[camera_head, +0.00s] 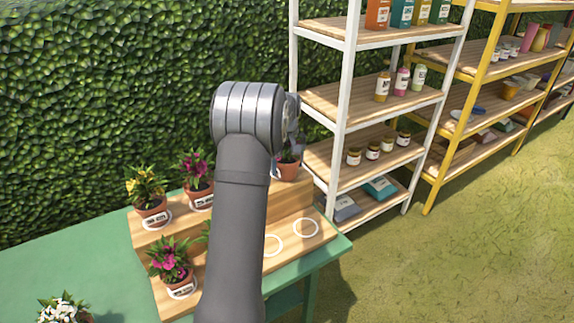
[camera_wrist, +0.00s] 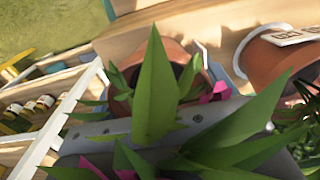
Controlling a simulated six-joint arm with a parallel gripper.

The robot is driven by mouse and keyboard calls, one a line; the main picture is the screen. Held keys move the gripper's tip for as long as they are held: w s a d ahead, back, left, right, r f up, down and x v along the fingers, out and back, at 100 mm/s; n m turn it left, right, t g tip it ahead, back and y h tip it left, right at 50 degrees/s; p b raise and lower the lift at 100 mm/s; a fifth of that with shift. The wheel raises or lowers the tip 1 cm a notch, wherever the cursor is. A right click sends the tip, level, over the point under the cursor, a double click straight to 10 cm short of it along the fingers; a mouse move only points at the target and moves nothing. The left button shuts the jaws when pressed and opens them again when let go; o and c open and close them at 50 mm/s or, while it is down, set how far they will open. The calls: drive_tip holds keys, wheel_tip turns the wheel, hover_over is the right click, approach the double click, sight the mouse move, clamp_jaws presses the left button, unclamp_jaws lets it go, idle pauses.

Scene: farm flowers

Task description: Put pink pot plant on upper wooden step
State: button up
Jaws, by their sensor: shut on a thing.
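A terracotta pot plant (camera_head: 287,168) is at the right end of the upper wooden step (camera_head: 262,204), mostly behind my arm. My gripper (camera_head: 291,146) is shut on it. In the wrist view, its pot (camera_wrist: 165,55) shows below large green leaves and a few pink petals (camera_wrist: 217,92), which hide much of the fingers. I cannot tell whether the pot's base touches the step. Another plant with magenta-pink flowers (camera_head: 170,262) stands on the lower wooden step (camera_head: 215,285) at the left.
Empty white rings (camera_head: 306,228) mark the lower step. A white flower plant (camera_head: 65,310) is at front left. A white shelf (camera_head: 340,110) rises close at right.

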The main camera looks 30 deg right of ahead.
drive_tip(key=shift+f, duration=0.2)
drive_tip(key=o, duration=1.3)
drive_tip(key=shift+f, duration=0.1)
wheel_tip(320, 180, up, 12)
drive_tip(key=shift+r, duration=0.2)
drive_tip(key=shift+f, duration=0.1)
wheel_tip(320, 180, down, 13)
drive_tip(key=shift+r, duration=0.2)
wheel_tip(320, 180, up, 3)
drive_tip(key=shift+f, duration=0.1)
drive_tip(key=shift+r, duration=0.55)
